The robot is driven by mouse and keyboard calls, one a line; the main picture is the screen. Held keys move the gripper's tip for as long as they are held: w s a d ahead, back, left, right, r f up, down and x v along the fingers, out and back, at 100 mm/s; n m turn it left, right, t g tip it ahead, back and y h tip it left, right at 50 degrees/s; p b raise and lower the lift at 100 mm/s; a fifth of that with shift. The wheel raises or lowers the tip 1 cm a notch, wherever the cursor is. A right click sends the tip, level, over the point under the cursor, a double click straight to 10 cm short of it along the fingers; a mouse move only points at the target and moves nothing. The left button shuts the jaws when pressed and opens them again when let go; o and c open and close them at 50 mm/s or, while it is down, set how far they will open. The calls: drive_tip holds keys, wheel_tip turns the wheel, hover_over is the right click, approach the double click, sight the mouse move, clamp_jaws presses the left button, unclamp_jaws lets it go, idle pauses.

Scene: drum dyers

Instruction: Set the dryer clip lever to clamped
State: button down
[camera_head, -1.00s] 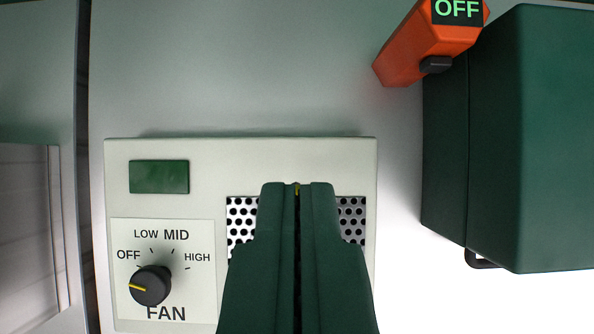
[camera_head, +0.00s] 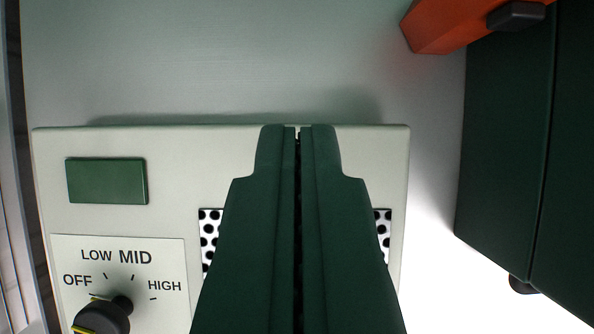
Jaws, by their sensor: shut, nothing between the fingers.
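My gripper (camera_head: 297,135) is shut and empty. Its two dark green fingers point up the picture, in front of the pale panel (camera_head: 225,160) and its perforated plate (camera_head: 210,235). I cannot make out a dryer clip lever for certain in this view. A small dark part (camera_head: 522,285) shows at the lower edge of the green box (camera_head: 510,150) on the right, and I cannot tell what it is. My fingers are well to the left of it and apart from it.
The panel bears a green rectangle (camera_head: 106,181) and a black fan knob (camera_head: 103,315) with a yellow mark, partly cut off. An orange block (camera_head: 445,25) with a black tab (camera_head: 515,15) is at the top right. The grey surface above the panel is bare.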

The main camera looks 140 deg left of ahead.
drive_tip(key=shift+s+a+f, duration=0.3)
drive_tip(key=shift+s+a, duration=0.2)
drive_tip(key=shift+s, duration=0.2)
drive_tip(key=shift+s+a+t+h, duration=0.2)
drive_tip(key=shift+s+t+h, duration=0.1)
